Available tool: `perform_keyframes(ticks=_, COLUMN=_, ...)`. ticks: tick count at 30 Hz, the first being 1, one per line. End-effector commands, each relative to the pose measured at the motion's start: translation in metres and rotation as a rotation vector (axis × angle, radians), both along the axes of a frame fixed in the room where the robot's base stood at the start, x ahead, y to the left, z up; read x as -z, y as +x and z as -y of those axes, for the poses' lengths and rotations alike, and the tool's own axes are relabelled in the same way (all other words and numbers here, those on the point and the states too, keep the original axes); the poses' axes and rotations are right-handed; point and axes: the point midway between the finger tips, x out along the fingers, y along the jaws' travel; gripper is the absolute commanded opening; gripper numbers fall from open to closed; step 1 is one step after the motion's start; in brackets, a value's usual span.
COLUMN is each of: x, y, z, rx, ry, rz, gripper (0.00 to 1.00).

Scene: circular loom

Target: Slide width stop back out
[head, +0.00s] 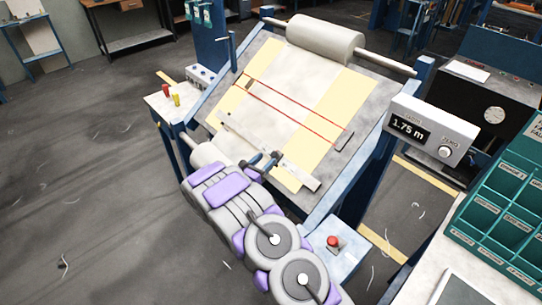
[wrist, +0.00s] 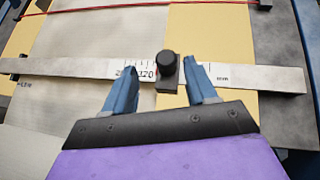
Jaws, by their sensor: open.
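The width stop (wrist: 167,74) is a small black block with a round black knob, sitting on a metal ruler bar (wrist: 258,75) near the printed 120 mark. In the wrist view my gripper (wrist: 163,80) is open, with one blue finger on each side of the stop. A gap shows between the left finger and the stop; the right finger is closer, and I cannot tell if it touches. In the head view the ruler bar (head: 304,180) crosses the lower part of the sloping board, and my gripper (head: 263,160) is over it, largely hiding the stop.
The sloping table (head: 372,82) carries a pale fabric sheet over yellow strips, with a thin red frame (head: 290,107) above the ruler. A fabric roll (head: 325,38) lies at the top. A display box (head: 432,130) reading 1.75 m stands right; a red button (head: 334,242) is below.

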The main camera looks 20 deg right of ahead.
Motion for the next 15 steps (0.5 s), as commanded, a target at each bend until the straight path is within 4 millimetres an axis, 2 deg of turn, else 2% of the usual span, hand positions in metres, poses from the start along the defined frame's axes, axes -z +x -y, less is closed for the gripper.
perform_keyframes(ticks=3, x=0.000, y=0.010, z=0.022, rx=0.004, ry=0.004, rz=0.002, gripper=0.57)
perform_keyframes(ticks=6, x=0.001, y=0.017, z=0.034, rx=0.003, ry=0.007, rz=0.000, gripper=0.57)
perform_keyframes(ticks=9, x=0.001, y=0.021, z=0.040, rx=0.002, ry=0.006, rz=-0.001, gripper=0.57)
perform_keyframes(ticks=15, x=0.000, y=0.024, z=0.038, rx=-0.001, ry=-0.001, rz=-0.002, gripper=0.57)
